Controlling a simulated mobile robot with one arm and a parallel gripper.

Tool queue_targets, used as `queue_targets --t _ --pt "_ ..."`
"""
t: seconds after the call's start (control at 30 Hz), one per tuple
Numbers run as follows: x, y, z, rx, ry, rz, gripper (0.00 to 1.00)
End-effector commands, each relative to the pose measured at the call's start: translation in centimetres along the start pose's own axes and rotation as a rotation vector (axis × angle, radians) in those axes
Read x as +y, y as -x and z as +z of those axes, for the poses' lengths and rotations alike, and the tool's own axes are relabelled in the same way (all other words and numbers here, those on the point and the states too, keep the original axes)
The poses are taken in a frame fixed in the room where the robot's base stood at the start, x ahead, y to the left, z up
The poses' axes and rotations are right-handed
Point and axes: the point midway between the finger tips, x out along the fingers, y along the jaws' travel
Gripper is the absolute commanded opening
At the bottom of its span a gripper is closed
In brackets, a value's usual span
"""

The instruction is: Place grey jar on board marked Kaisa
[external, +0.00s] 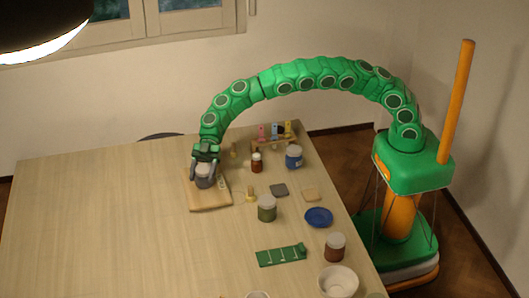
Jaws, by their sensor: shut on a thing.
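The grey jar (204,182) is upright with a paler top, at or just above a light wooden board (210,204) on the far part of the table. I cannot tell whether its base touches the board. My gripper (204,168) comes down from above and is shut on the jar near its top. A pale greenish tag (222,184) shows at the board's right side; its writing is too small to read. The gripper hides part of the jar's top and the board's back.
Right of the board stand a small brown jar (257,163), a blue jar (294,158), a green jar (267,209) and a small stamp-like object (251,193). A blue dish (319,217) and a white bowl (338,281) are nearer. The table's left half is clear.

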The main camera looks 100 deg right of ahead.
Motion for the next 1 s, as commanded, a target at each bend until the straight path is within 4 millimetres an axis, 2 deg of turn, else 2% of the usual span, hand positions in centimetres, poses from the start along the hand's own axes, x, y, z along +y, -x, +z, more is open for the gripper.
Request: queue_targets --t 0.17,0.2,0.33,0.73,1.0 --pt "0.0 -0.1 0.2 0.0 -0.001 0.0 0.2" --pt "0.0 -0.1 0.2 0.0 0.0 0.0 0.66" --pt "0.0 -0.1 0.2 0.0 0.0 0.0 0.85" --pt "0.0 0.0 -0.1 0.0 0.0 0.001 0.85" --pt "0.1 2.0 0.0 -0.001 -0.003 0.002 0.85"
